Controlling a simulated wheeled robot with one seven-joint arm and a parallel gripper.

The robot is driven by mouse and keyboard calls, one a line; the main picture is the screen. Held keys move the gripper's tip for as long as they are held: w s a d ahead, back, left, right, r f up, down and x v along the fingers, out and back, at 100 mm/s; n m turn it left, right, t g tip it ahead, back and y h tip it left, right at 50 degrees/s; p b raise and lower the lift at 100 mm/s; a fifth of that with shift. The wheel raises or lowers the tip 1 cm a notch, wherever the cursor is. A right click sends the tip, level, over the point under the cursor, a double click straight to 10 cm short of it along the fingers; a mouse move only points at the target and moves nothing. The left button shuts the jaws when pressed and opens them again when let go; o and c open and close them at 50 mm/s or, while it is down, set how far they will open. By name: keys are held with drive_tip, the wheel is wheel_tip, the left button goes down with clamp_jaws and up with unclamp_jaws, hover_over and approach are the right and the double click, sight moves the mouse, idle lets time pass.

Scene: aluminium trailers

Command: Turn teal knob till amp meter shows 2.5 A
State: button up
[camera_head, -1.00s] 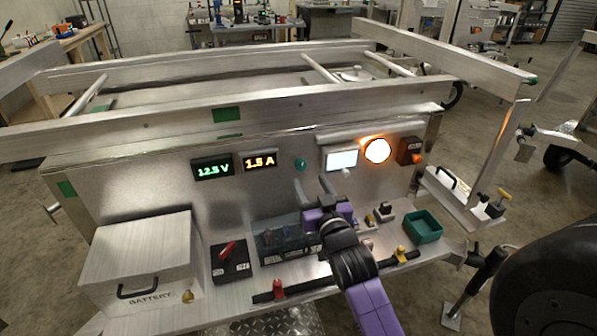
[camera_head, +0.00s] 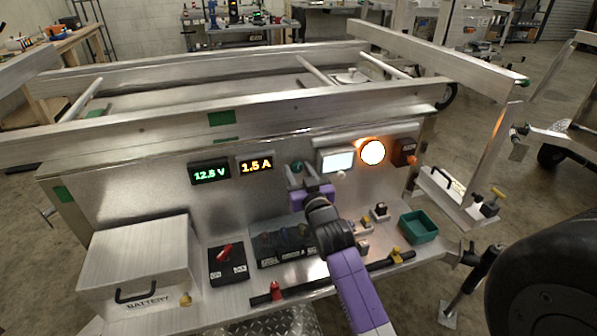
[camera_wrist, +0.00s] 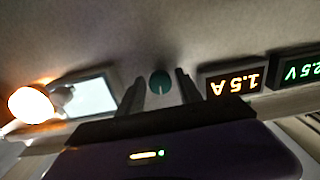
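The teal knob (camera_head: 297,167) is on the upright metal panel, between the amp meter and a white lit panel. The amp meter (camera_head: 256,165) reads 1.5 A in orange; it also shows upside down in the wrist view (camera_wrist: 234,83). My gripper (camera_head: 302,175) is open in front of the knob. In the wrist view the teal knob (camera_wrist: 160,83) appears between the two fingers of my gripper (camera_wrist: 159,90), with gaps on both sides. I cannot tell how near the fingertips are to the panel.
Left of the amp meter is a green voltmeter (camera_head: 210,171) reading about 12.5 V. Right of the knob are a white lit panel (camera_head: 336,160) and a glowing orange lamp (camera_head: 371,152). Below are a battery box (camera_head: 140,262), a red switch (camera_head: 226,262) and a green tray (camera_head: 419,226).

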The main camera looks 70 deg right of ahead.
clamp_jaws()
drive_tip(key=shift+m, duration=0.3)
drive_tip(key=m+b, duration=0.2)
drive_tip(key=m, duration=0.2)
drive_tip(key=shift+f+b, duration=0.1)
drive_tip(key=shift+b, duration=0.3)
drive_tip(key=shift+m+b, duration=0.75)
drive_tip(key=shift+m, duration=1.25)
drive_tip(key=shift+o, duration=1.7)
unclamp_jaws()
